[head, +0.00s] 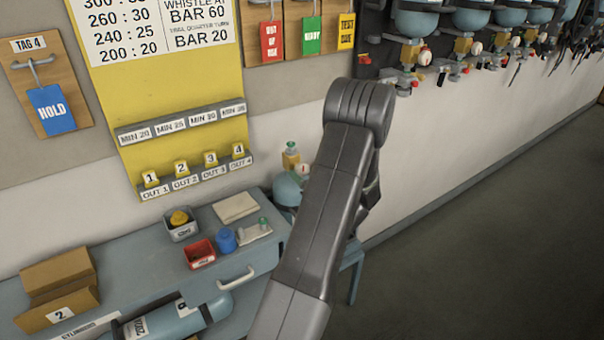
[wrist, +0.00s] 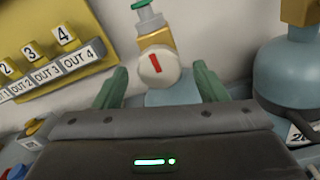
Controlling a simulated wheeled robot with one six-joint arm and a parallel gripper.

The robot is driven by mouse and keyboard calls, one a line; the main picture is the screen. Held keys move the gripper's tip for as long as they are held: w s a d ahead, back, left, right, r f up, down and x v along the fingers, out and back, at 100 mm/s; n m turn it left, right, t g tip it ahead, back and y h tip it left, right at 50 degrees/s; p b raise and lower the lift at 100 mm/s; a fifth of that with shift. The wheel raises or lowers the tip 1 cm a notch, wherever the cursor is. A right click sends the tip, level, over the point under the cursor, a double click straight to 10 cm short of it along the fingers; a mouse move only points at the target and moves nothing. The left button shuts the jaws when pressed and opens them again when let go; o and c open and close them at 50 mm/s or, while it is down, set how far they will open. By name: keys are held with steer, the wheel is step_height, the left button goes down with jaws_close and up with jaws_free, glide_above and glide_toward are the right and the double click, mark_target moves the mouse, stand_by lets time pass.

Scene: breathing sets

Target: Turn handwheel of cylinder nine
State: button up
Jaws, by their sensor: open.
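A blue-grey cylinder (wrist: 172,98) stands in front of my gripper in the wrist view, topped by a brass valve (wrist: 155,36). In the head view the cylinder (head: 287,188) is partly behind my arm, and the gripper is hidden there. No number nine is readable.
Another cylinder (wrist: 300,75) stands close on the right in the wrist view. A yellow board (head: 165,105) hangs behind. The floor at right is clear.

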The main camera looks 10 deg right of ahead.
steer(key=b+v, duration=0.2)
steer(key=v, duration=0.9)
steer(key=p+x, duration=0.3)
steer(key=x, duration=1)
steer(key=shift+w+a, duration=0.15)
steer(key=shift+w, duration=0.2)
steer(key=shift+s, duration=0.1)
